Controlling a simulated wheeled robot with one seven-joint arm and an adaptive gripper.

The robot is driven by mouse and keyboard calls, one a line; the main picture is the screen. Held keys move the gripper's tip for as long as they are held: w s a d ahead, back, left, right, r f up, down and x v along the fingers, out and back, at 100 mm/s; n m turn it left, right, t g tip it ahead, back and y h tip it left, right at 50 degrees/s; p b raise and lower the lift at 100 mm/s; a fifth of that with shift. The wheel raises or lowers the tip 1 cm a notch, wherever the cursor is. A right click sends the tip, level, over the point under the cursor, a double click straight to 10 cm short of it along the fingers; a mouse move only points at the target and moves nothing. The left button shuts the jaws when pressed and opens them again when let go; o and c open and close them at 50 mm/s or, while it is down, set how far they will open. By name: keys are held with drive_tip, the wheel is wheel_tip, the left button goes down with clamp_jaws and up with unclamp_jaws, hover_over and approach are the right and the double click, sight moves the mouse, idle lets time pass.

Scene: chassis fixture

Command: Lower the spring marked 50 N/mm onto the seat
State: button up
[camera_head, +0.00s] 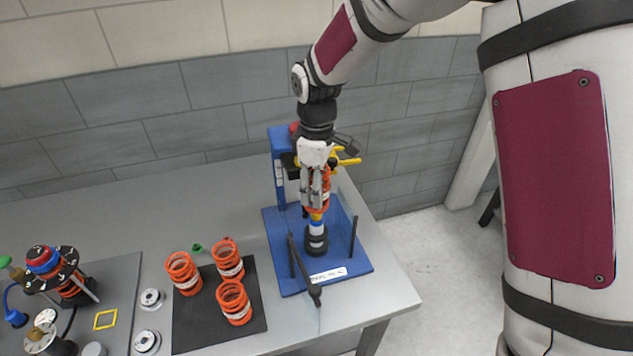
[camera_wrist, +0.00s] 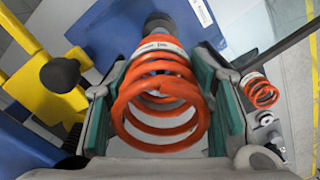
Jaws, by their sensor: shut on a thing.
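My gripper (camera_head: 313,186) is shut on an orange coil spring (camera_wrist: 160,100), with one green-padded finger on each side of it in the wrist view. The spring has a white band near its far end; I cannot read its marking. In the head view the held spring (camera_head: 325,200) is upright and partly hidden by the fingers. It is above the dark seat (camera_head: 316,243) of the blue fixture (camera_head: 350,262), apart from it. I cannot tell whether the spring surrounds a rod.
Three similar orange springs (camera_head: 183,273) stand on a black mat (camera_head: 190,331) to the left. The fixture has dark upright rods (camera_head: 353,236), a black lever (camera_head: 306,272) and yellow handles (camera_head: 348,161) close to my gripper. The table's right edge is near the fixture.

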sight(317, 217)
drive_tip(key=shift+f+b, duration=0.4)
drive_tip(key=shift+f, duration=1.6)
drive_tip(key=shift+f, duration=0.1)
drive_tip(key=shift+f+b, duration=0.55)
drive_tip(key=shift+f, duration=1.7)
drive_tip(key=shift+f, duration=0.15)
drive_tip(key=o, duration=1.6)
drive_tip(key=shift+r+p, duration=0.85)
drive_tip(key=shift+r, duration=4.05)
drive_tip(key=shift+r, duration=0.1)
